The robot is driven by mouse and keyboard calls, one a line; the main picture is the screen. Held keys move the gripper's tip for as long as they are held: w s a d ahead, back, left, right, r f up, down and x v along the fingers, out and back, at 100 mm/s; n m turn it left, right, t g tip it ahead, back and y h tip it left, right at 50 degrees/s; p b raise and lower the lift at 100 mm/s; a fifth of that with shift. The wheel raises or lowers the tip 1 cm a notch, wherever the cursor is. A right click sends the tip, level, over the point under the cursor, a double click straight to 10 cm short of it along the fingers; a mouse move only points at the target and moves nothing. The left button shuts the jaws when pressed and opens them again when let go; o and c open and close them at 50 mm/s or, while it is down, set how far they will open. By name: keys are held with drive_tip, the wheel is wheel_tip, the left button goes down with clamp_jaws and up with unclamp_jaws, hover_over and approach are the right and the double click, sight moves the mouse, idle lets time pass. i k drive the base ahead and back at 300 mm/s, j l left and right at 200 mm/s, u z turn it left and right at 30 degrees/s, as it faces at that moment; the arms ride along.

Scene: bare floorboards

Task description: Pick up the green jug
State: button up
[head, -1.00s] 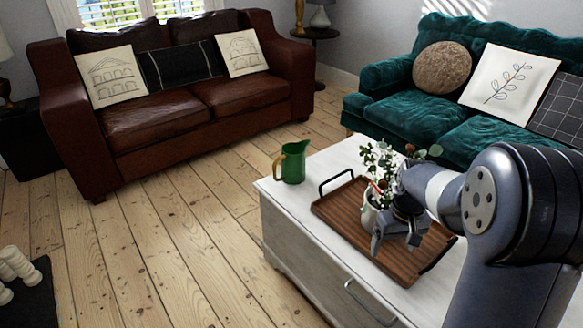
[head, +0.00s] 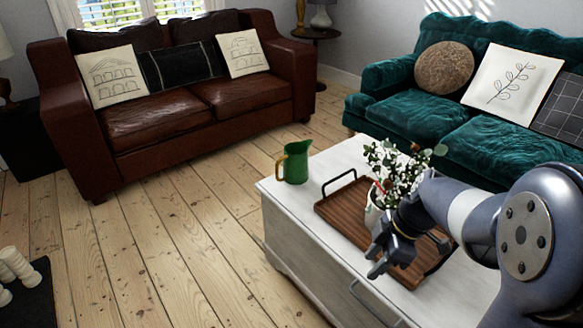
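The green jug (head: 297,165) stands upright on the far left corner of the white coffee table (head: 277,200). Its tan handle is on its left side. My gripper (head: 377,266) is over the table's front edge, to the right of the jug and nearer to me, well apart from it. Its fingers point down and left, with a gap showing between them. I see nothing held in it.
A wooden tray (head: 338,210) with black handles lies on the table to the right of the jug. A white pot with a leafy plant (head: 388,170) stands on it, close behind my gripper. Brown (head: 150,128) and teal (head: 405,115) sofas stand behind.

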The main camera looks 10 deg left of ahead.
sight(295, 157)
drive_tip(key=i+j, duration=0.2)
drive_tip(key=j, duration=0.2)
drive_tip(key=i+j, duration=0.2)
drive_tip(key=j, duration=0.2)
drive_tip(key=i+j, duration=0.2)
drive_tip(key=j, duration=0.2)
drive_tip(key=i+j, duration=0.2)
drive_tip(key=j, duration=0.2)
drive_tip(key=i+j+z, duration=0.1)
drive_tip(key=j, duration=0.25)
drive_tip(key=i+j, duration=0.2)
drive_tip(key=j, duration=0.15)
drive_tip(key=i+j+z, duration=0.15)
drive_tip(key=j, duration=0.15)
drive_tip(key=i+j+z, duration=0.1)
drive_tip(key=j, duration=0.3)
drive_tip(key=i+j, duration=0.2)
drive_tip(key=j, duration=0.15)
drive_tip(key=z, duration=1.55)
